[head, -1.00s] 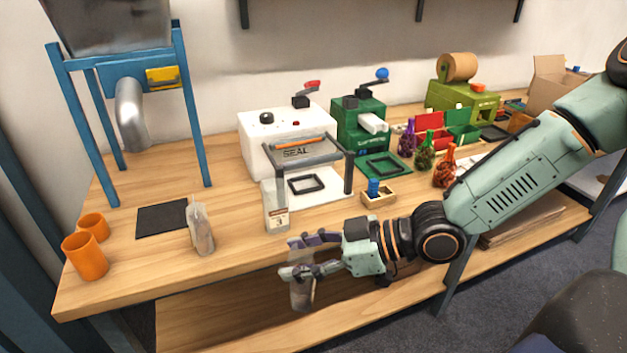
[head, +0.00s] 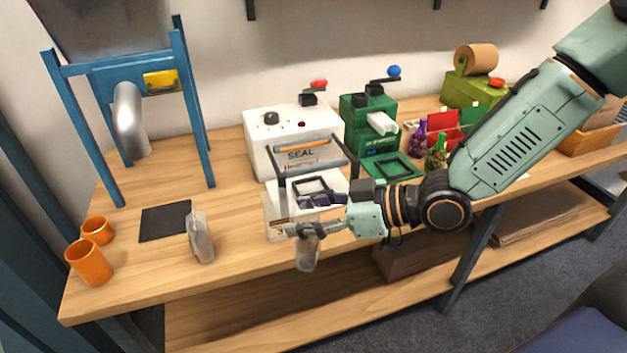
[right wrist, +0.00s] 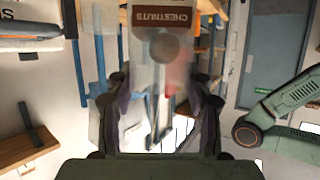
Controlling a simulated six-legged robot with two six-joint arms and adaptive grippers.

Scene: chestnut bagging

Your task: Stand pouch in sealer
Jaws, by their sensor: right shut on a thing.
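The white sealer (head: 260,152), marked SEAL, stands on the bench. My right gripper (head: 292,216) is shut on a clear pouch (head: 307,254), which hangs at the bench's front edge, in front of the sealer. In the right wrist view the fingers (right wrist: 160,118) flank a blurred translucent pouch; a CHESTNUTS label (right wrist: 176,18) shows at the top. Another filled pouch (head: 201,240) stands on the bench to the left. My left gripper is not in view.
A clear upright piece with a small label (head: 274,212) stands at the sealer's front left, partly behind my gripper. A dark mat (head: 165,218) and orange cups (head: 88,262) lie left. A green machine (head: 360,120) and bottles (head: 436,160) are right. Bench between mat and sealer is clear.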

